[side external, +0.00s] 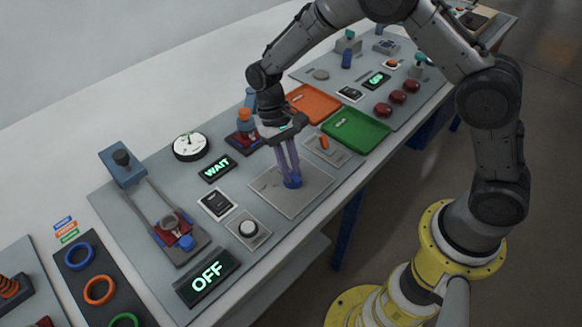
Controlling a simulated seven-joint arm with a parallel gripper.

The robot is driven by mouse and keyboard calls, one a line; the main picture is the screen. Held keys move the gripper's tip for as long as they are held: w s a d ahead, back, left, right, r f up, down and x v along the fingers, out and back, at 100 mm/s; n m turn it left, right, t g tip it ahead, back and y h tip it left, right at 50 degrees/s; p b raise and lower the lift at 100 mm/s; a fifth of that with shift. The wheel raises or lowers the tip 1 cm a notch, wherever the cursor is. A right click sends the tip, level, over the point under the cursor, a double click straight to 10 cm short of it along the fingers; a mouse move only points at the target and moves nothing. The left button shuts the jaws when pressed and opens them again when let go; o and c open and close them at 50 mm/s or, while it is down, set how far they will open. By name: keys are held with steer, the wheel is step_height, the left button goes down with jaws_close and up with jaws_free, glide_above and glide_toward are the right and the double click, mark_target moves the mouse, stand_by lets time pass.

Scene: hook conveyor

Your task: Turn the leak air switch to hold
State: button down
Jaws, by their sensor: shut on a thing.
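My gripper (290,176) points down over a bare grey square plate (310,201) in the middle of the near panel. Its fingers are shut on a small blue part (292,183), which is mostly hidden by them. I cannot tell whether the part touches the plate. An orange lever switch (324,143) stands on a grey base to the right of and behind the gripper. A white round knob (248,229) sits on a grey base to the left front. No label readable here tells which one is the leak air switch.
A display reading OFF (207,278) and one reading WAIT (217,168) are on the panel. A clamp-like fixture (172,232) stands left. Green (356,131) and orange (312,103) trays lie behind right. A round white dial (190,147) is at the back.

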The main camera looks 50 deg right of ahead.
steer(key=shift+n+h, duration=0.4)
steer(key=shift+n, duration=0.5)
steer(key=c, duration=0.8)
jaws_free()
steer(key=shift+r, duration=0.1)
steer(key=v, duration=1.3)
steer(key=shift+r, duration=0.3)
steer(key=shift+w, duration=0.15)
